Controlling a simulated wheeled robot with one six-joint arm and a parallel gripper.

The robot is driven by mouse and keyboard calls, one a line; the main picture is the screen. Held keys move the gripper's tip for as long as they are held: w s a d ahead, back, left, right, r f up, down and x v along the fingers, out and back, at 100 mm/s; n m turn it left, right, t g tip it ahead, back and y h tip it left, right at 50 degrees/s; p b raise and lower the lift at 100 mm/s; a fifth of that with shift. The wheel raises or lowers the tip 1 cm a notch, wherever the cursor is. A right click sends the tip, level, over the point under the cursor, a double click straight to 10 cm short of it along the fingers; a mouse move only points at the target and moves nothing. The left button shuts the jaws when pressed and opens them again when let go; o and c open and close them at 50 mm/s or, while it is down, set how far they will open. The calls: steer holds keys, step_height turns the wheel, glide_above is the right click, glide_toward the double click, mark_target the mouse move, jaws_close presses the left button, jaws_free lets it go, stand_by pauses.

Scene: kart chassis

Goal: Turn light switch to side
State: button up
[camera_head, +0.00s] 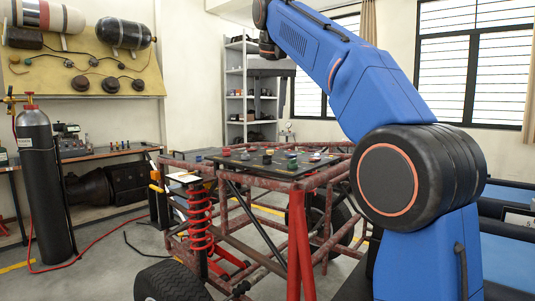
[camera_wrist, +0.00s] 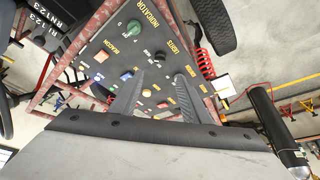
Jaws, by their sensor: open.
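The black control panel (camera_wrist: 115,38) fills the middle of the wrist view, tilted, with several coloured knobs and yellow labels. The word LIGHTS stands at its upper right, and a dark knob beside that word, the light switch (camera_wrist: 160,57), shows just beyond my fingertips. Its turned position is too small to tell. My gripper (camera_wrist: 161,74) is open and empty, its two grey fingers pointing at the panel with a gap between them. I cannot tell any contact with the switch. In the head view the panel (camera_head: 262,163) lies on top of the kart frame.
A green knob (camera_wrist: 133,26) by INDICATOR and a red knob (camera_wrist: 100,56) by BEACON are close by. Red frame tubes (camera_head: 320,185) border the panel. A black gas cylinder (camera_head: 42,180) stands at left, and a shelf (camera_head: 236,90) stands behind.

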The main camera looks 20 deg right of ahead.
mark_target(267, 157)
steer(key=x, duration=1.5)
steer(key=shift+w+f, duration=0.1)
steer(key=shift+f, duration=0.1)
